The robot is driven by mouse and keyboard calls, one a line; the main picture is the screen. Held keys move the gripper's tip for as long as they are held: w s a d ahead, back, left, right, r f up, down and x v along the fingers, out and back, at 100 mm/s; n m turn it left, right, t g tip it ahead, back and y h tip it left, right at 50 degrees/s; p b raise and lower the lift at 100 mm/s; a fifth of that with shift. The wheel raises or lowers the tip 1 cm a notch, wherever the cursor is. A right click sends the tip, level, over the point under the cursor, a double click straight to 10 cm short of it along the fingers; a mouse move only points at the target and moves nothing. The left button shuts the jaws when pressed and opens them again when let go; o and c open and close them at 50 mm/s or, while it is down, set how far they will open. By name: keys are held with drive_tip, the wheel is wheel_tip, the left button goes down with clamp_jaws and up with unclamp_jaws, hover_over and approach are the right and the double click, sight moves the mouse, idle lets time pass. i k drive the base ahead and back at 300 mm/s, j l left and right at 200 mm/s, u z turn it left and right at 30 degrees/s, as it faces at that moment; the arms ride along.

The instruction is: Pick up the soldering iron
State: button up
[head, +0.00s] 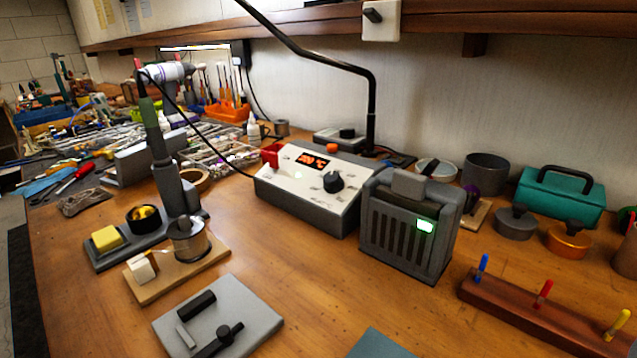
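The soldering iron (149,113) appears to be the dark and green upright tool at the left. It stands nearly upright in a grey stand (170,192), with its tip end hidden in the holder. A black cable runs from its upper end to the white soldering station (307,190), whose display glows orange-red. The stand's base (112,250) carries a yellow sponge (107,238) and a dark cup of golden wool (144,217). My gripper is not in view.
In front of the stand are a solder spool on a wooden board (180,268) and a grey plate (220,322) with black parts. A grey vented box (408,232) stands right of the station. Clutter fills the back left. The front middle bench (330,290) is mostly clear.

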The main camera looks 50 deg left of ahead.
sight(146, 106)
drive_tip(key=u, duration=1.85)
